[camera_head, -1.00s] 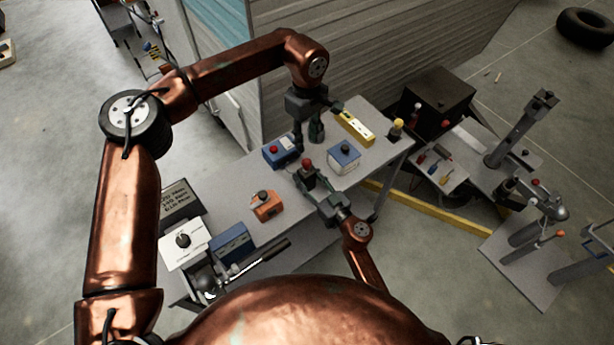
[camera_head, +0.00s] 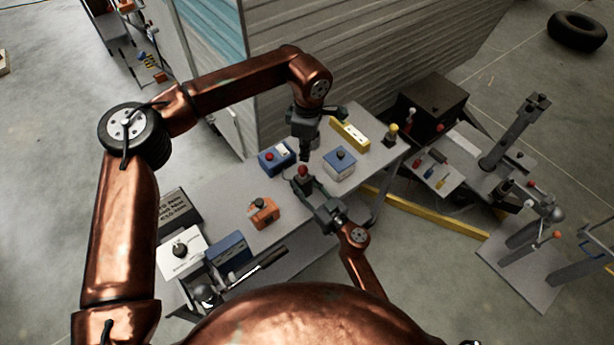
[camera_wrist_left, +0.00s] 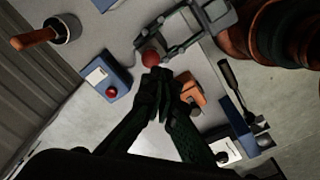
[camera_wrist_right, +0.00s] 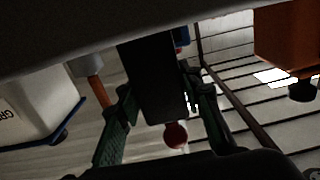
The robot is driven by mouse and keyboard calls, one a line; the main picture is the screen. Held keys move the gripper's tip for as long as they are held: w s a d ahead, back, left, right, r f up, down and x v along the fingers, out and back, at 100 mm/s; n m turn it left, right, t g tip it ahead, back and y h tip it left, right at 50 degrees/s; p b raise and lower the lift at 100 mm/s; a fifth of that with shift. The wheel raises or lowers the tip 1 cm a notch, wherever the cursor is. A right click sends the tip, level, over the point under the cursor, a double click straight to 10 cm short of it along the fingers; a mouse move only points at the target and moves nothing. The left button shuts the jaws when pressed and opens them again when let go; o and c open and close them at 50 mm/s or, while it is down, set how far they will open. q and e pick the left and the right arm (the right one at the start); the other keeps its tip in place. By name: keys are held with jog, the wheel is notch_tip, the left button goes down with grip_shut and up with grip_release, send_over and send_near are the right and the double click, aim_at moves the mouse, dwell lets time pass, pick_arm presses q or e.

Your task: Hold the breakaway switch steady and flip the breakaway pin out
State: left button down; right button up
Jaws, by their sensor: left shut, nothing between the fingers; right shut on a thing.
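The breakaway switch is a dark block (camera_wrist_right: 152,85) between the fingers of my right gripper (camera_wrist_right: 165,105) in the right wrist view. The breakaway pin shows as a red ball knob (camera_head: 302,171) on the switch in the head view; it also shows in the left wrist view (camera_wrist_left: 150,58) and the right wrist view (camera_wrist_right: 176,135). My right gripper (camera_head: 312,188) is shut on the switch above the bench. My left gripper (camera_head: 305,157) is shut and empty, pointing down close to the red knob. In the left wrist view its fingertips (camera_wrist_left: 160,80) are just beside the knob; contact is unclear.
The bench (camera_head: 231,193) carries a blue box with a red button (camera_head: 277,157), a blue-and-white box (camera_head: 340,164), an orange box (camera_head: 263,213), a yellow strip (camera_head: 350,134) and a white box (camera_head: 181,254). The camper wall (camera_head: 350,60) rises behind the bench.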

aim_at(303, 171)
pick_arm(q)
jog(key=s+d+f+n+t, duration=0.1)
jog(key=s+n, duration=0.2)
jog(key=n, duration=1)
jog(key=s+d+f+n+t, duration=0.1)
jog(key=s+d+n, duration=0.1)
jog(key=n, duration=1)
jog(key=shift+s+f+n+y, duration=0.3)
jog(key=shift+s+n, duration=0.1)
jog(key=shift+s, duration=0.25)
jog(key=w+f, duration=0.1)
jog(key=f, duration=0.1)
jog(key=w+a+f, duration=0.1)
jog(key=w+f, duration=0.1)
jog(key=f, duration=0.1)
jog(key=w+a+f, duration=0.1)
jog(key=f, duration=0.2)
jog(key=shift+w, duration=0.2)
jog(key=shift+w+a+r, duration=0.2)
jog(key=shift+w+r, duration=0.1)
jog(key=shift+w, duration=0.15)
